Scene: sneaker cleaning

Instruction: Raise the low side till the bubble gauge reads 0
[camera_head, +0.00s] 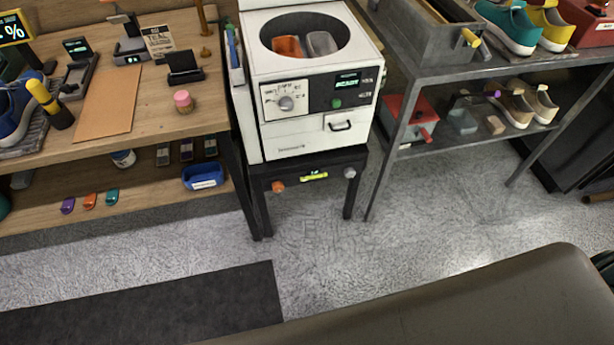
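A white washer (308,80) stands on a black stand (260,212). The bubble gauge (314,177), a small yellow-green bar, sits on the stand's front rail. A small mark shows above the gauge, too small to read for sure, and I cannot make out the bubble. An orange knob (278,187) is on the rail left of the gauge and a grey knob (350,173) is right of it. The left end of the rail sits lower in the picture than the right end. Neither of my grippers is in view.
A wooden bench (130,115) with tools stands left of the washer. A metal rack (400,75) with sneakers stands right. The floor (330,240) before the stand is clear. A dark mat (150,310) lies at lower left. A large dark rounded surface (480,310) fills the lower right.

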